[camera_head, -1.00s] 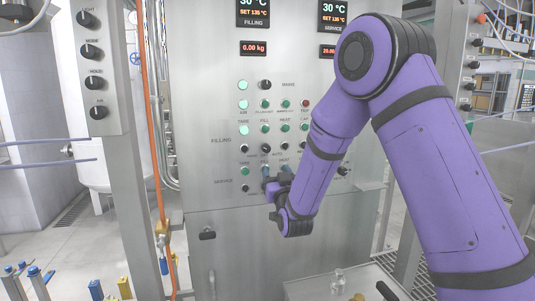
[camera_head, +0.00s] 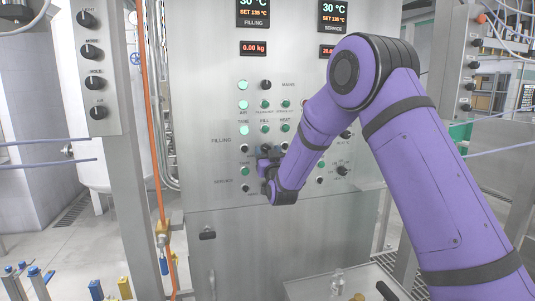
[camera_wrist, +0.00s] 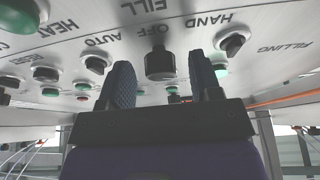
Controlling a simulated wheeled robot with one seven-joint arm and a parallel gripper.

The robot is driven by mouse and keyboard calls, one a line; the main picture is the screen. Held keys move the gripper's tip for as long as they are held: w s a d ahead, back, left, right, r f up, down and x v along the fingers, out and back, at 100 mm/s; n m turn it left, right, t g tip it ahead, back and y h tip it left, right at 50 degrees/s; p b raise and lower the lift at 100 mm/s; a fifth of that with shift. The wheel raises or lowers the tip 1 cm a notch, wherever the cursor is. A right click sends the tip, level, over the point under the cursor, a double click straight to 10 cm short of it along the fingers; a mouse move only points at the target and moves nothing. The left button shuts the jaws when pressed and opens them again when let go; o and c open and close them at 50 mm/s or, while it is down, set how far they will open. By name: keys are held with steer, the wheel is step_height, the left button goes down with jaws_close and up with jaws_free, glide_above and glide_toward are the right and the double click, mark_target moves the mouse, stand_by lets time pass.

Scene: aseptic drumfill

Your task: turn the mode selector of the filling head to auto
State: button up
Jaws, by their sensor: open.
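The mode selector (camera_wrist: 160,63) is a black knob on the steel panel, seen upside down in the wrist view. The labels HAND, OFF and AUTO stand around it, with FILL beyond. Its grip appears in line with OFF. My gripper (camera_wrist: 160,70) is open, with one dark finger on each side of the knob and gaps showing between them. Contact is not visible. In the head view my gripper (camera_head: 267,156) is at the panel's filling rows and hides the selector.
Other black selectors sit close by in the wrist view, one (camera_wrist: 234,42) at the right and one (camera_wrist: 97,63) at the left. Green buttons (camera_head: 265,129) are just above my gripper in the head view. A door handle (camera_head: 207,234) juts out lower left.

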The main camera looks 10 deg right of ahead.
steer(key=c, duration=0.9)
steer(key=shift+c, duration=0.2)
steer(key=shift+m, duration=0.4)
steer(key=m+h, duration=0.2)
steer(key=m, duration=0.1)
steer(key=m+h, duration=0.1)
steer(key=m, duration=0.2)
steer(key=shift+a+r+m+g+h, duration=0.1)
steer(key=shift+a+m+g+h, duration=0.05)
steer(key=shift+m+g+h, duration=0.2)
steer(key=m+g+h, duration=0.1)
steer(key=m, duration=0.2)
steer(key=m+h, duration=0.2)
steer(key=m, duration=0.2)
steer(key=shift+a+r+g, duration=0.1)
steer(key=shift+a+g, duration=0.05)
steer(key=shift+g, duration=0.2)
steer(key=m+g, duration=0.1)
steer(key=m, duration=0.1)
steer(key=m+g, duration=0.1)
steer(key=m, duration=0.2)
steer(key=shift+r+h, duration=0.15)
steer(key=shift+h, duration=0.2)
steer(key=m, duration=0.2)
steer(key=m+g, duration=0.1)
steer(key=m, duration=0.1)
steer(key=shift+r+m+g, duration=0.15)
steer(key=shift+m+g, duration=0.1)
steer(key=shift+g, duration=0.05)
steer(key=shift+y, duration=0.4)
